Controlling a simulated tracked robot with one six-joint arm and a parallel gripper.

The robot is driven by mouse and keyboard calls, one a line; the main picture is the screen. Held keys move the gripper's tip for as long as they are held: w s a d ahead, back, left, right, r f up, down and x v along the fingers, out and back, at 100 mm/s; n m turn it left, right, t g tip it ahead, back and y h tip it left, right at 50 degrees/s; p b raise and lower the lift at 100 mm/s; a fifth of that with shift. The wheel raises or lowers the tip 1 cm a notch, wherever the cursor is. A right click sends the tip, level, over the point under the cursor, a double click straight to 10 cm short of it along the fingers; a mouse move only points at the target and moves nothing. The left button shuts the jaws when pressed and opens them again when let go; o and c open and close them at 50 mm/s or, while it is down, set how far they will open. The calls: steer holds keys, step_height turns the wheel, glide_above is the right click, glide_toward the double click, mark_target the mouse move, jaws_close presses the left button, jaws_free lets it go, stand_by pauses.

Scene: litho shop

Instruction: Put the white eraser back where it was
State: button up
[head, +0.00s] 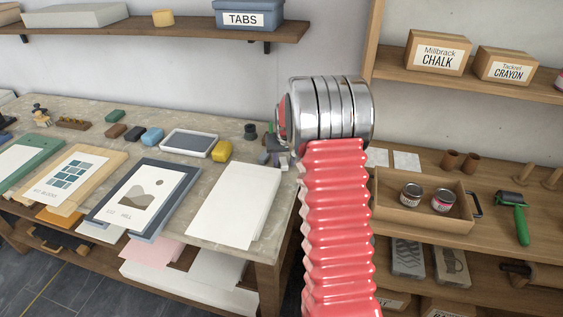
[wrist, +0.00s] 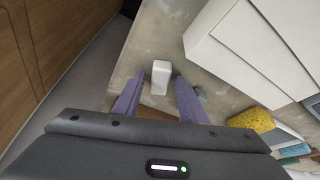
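The white eraser (wrist: 161,78) is a small white block on the grey stone-like worktop, seen in the wrist view ahead of my gripper. My gripper (wrist: 158,82) has two purple fingers spread apart, one on each side of the eraser. A gap shows between the eraser and each finger. Whether the eraser touches the worktop is hard to tell. In the head view my red arm hides the eraser and most of the gripper.
White paper sheets (head: 236,206) lie on the worktop (head: 185,178). A yellow sponge (head: 222,151) and a framed grey tray (head: 190,142) are behind them. A wooden tray with two tins (head: 410,194) stands on the right bench. The worktop edge lies near the gripper.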

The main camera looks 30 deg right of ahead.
steer(key=shift+r, duration=0.15)
steer(key=v, duration=1.2)
stand_by(0.6)
steer(key=s+a+r+n, duration=0.1)
steer(key=s+a+r, duration=0.45)
steer(key=a, duration=0.35)
steer(key=s+a+r+n, duration=0.1)
steer(key=s+a+r, duration=0.45)
steer(key=a, duration=0.35)
steer(key=s+a+f+n, duration=0.1)
steer(key=s+a, duration=0.3)
steer(key=s, duration=0.2)
steer(key=s+a+n+t+y, duration=0.1)
steer(key=s+a, duration=0.3)
steer(key=s, duration=0.2)
steer(key=s+a+f+n+y, duration=0.1)
steer(key=s+a, duration=0.3)
steer(key=s, duration=0.3)
steer(key=shift+s+f+t, duration=0.1)
steer(key=shift+f+t, duration=0.2)
steer(key=shift+f, duration=0.05)
